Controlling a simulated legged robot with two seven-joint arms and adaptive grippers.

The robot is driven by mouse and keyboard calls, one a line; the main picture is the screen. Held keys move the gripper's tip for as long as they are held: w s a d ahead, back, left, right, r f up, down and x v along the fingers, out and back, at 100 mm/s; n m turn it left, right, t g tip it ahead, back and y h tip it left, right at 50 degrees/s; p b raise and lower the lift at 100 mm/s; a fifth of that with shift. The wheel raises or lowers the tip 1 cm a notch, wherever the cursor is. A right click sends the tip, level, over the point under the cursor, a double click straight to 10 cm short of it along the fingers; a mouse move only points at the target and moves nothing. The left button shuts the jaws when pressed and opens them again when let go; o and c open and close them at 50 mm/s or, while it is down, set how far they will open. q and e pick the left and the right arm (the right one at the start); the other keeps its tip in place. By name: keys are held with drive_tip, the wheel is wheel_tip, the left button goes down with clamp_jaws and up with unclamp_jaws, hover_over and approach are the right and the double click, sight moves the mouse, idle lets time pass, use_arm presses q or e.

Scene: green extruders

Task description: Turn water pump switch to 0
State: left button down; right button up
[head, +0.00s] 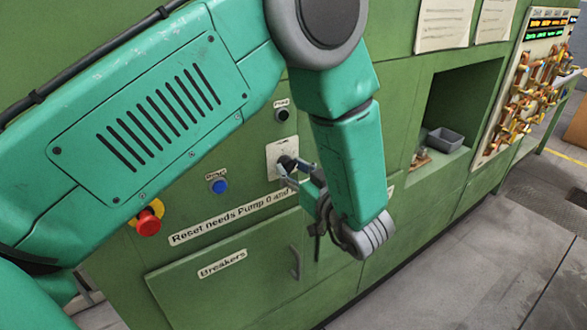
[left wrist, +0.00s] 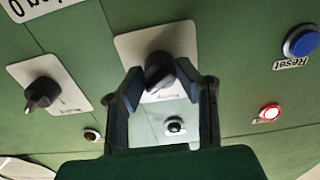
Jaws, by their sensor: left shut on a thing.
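A black rotary switch (head: 287,162) sits on a pale plate on the green machine front. In the left wrist view the same black knob (left wrist: 158,68) is at upper middle, on its pale plate (left wrist: 187,42). My left gripper (head: 296,172) is at this switch, and in the wrist view its two fingers (left wrist: 159,74) close on the knob from both sides. A second black switch (left wrist: 42,92) on its own pale plate is to the left in the wrist view. The plate lettering is too small to read, so I cannot tell the switch position. My right gripper is not in view.
A blue reset button (head: 220,186) and a red emergency knob (head: 149,220) are left of the switch. Below are a long label (head: 228,217) and a breakers door (head: 222,264) with a handle (head: 295,262). A grey bin (head: 445,140) stands in a recess at right.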

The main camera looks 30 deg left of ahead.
use_arm(q)
drive_tip(key=shift+a, duration=0.15)
drive_tip(key=shift+w+n+b, duration=0.1)
drive_tip(key=shift+n+b, duration=0.3)
drive_tip(key=shift+n, duration=0.2)
drive_tip(key=n+b, duration=0.3)
drive_tip(key=n, duration=0.2)
drive_tip(key=shift+a+f, duration=0.1)
drive_tip(key=n+b, duration=0.3)
drive_tip(key=shift+w, duration=0.1)
drive_tip(key=shift+n+b, duration=1)
drive_tip(key=shift+n, duration=0.4)
